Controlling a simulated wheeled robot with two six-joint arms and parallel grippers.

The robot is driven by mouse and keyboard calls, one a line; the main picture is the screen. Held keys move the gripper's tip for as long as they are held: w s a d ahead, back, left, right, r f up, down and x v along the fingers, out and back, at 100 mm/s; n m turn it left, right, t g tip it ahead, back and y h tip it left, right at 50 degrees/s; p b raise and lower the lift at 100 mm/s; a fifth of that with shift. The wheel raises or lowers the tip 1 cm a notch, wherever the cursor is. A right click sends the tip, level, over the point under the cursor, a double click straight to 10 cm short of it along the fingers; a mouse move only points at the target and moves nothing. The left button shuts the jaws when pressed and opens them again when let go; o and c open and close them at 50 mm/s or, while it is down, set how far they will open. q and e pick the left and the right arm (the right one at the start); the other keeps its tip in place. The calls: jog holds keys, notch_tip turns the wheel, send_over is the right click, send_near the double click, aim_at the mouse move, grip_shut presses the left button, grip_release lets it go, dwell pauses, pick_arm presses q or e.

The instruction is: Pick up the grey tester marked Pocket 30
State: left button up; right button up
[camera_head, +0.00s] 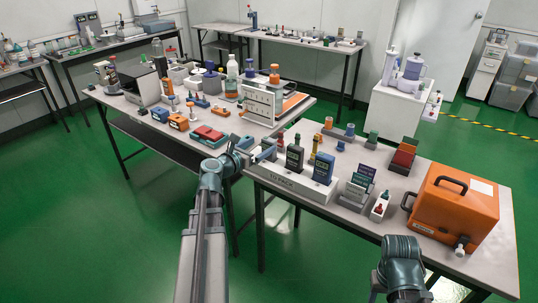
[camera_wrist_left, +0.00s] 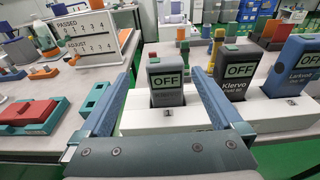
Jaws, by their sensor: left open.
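A white rack lettered TO PACK (camera_head: 290,184) stands at the front left of the near table and holds a row of testers. The grey tester (camera_wrist_left: 167,82) at its left end stands upright with OFF on its screen; its small lettering is unreadable. A dark tester marked Klervo (camera_wrist_left: 238,78) and a blue tester (camera_wrist_left: 296,75) stand to its right; the blue one also shows in the head view (camera_head: 323,168). My left gripper (camera_head: 257,152) is open at the rack's left end. In the left wrist view, its fingers (camera_wrist_left: 163,90) frame the grey tester, seemingly without touching it.
An orange case (camera_head: 455,212) stands at the right of the table. Several small bottles and posts stand behind the rack. A red and green block (camera_head: 209,136) and a white PASSED board (camera_head: 262,103) are on the left table. A gap separates the tables.

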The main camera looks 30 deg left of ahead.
aim_at(267, 143)
pick_arm(q)
jog(key=w, duration=0.3)
jog(key=w+d+f+b, duration=0.1)
jog(key=w, duration=0.1)
jog(key=shift+f, duration=0.1)
jog(key=shift+c, duration=0.2)
jog(key=c, duration=1.5)
jog(key=shift+o, duration=0.2)
notch_tip(267, 143, up, 10)
jog(key=p, duration=1)
